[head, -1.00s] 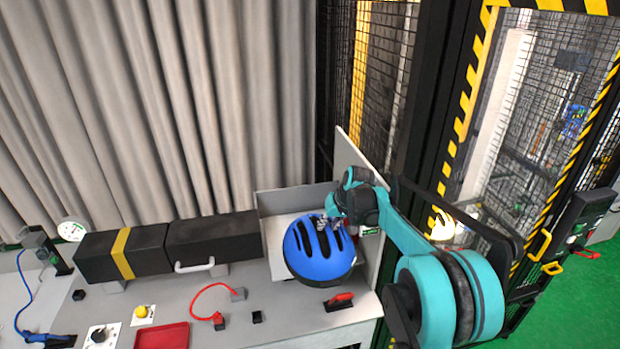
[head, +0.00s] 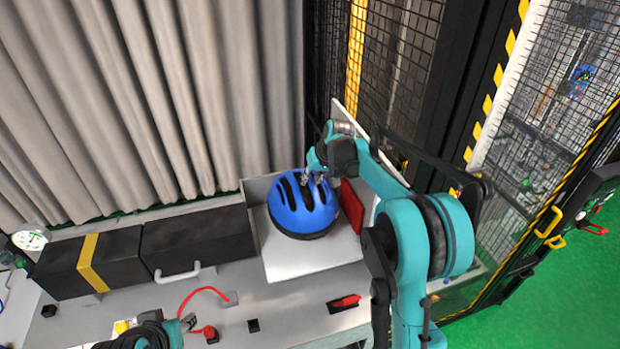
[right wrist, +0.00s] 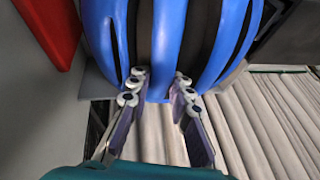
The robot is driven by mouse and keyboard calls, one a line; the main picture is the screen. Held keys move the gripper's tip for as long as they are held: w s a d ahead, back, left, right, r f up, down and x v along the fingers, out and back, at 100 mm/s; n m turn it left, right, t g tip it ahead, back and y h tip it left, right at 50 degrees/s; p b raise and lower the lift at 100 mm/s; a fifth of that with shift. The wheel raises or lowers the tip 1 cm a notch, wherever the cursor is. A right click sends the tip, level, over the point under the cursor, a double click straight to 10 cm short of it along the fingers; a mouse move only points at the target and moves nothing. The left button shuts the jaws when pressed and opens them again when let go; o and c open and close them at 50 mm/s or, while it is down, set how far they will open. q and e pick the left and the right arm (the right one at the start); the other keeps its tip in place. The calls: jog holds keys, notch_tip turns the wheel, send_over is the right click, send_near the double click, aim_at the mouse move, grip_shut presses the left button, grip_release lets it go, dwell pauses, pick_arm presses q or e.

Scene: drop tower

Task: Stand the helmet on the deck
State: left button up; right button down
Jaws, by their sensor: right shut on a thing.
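The blue helmet (head: 296,215) with dark vents is over the white-floored corner bay at the back of the grey worktop (head: 285,325). In the head view my right gripper (head: 316,179) is at its upper right side. The right wrist view shows the fingers (right wrist: 158,98) shut on a rib of the helmet shell (right wrist: 168,45). The helmet's underside is hidden, so I cannot tell whether it touches the floor below. My left gripper (head: 188,324) shows only partly at the bottom left edge, over the worktop, apart from the helmet; its jaws are unclear.
Upright pale panels (head: 357,125) and a red panel (head: 358,207) stand right of the helmet. A long black box with a yellow band (head: 90,262) lies left. A red-handled switch (head: 346,302) and red cable (head: 205,292) are in front. Mesh fencing (head: 400,60) stands behind right.

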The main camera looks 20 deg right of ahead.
jog(key=shift+f+b, duration=0.4)
jog(key=shift+f, duration=0.45)
notch_tip(320, 180, down, 8)
jog(key=b, duration=0.5)
jog(key=shift+r, duration=0.2)
jog(key=c, duration=1.3)
grip_release()
jog(key=shift+r, duration=0.1)
jog(key=v, duration=1.2)
